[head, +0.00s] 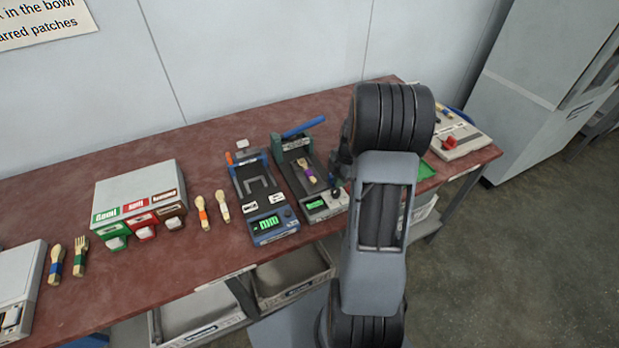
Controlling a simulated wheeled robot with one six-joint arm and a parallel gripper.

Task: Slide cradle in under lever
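A dark press (288,157) stands near the middle of the table, with a blue-handled lever (303,128) at its back, slanting up to the right. A wooden utensil with a purple band (308,172) lies on its bed, in front of the lever. The cradle seems to be the part under this utensil; its outline is too small to make out. A lit green display is at the press's front. My arm (380,220) rises at the right and covers part of the table right of the press. My gripper cannot be made out; it seems hidden by the arm.
A blue device with a display (272,226) stands close left of the press. Further left are loose wooden utensils (202,212) and a grey box with coloured labels (140,180). A white device with a red knob (457,141) is at the right end. Trays sit below.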

